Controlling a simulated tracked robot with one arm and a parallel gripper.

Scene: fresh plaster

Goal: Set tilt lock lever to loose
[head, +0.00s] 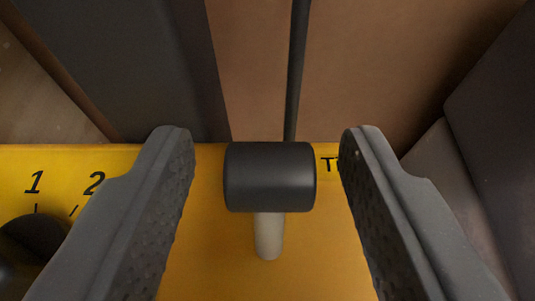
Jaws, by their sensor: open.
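The lever has a black cylindrical grip (270,177) on a pale metal stem (268,236). It stands in front of a yellow panel (215,262) in the middle of the head view. My gripper (270,150) is open, with one grey finger on each side of the black grip and a visible gap on both sides. The fingers are not touching the grip. A black letter "T" shows on the panel right of the grip; the rest of that label is hidden behind the right finger. The lever's position marks cannot be seen.
A black knob (37,240) with the numbers 1 and 2 beside it sits at the panel's left. Behind the panel are a dark upright slab (130,65), a thin dark rod (297,70) and a brown surface (400,60). A dark grey block (500,110) stands at the right.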

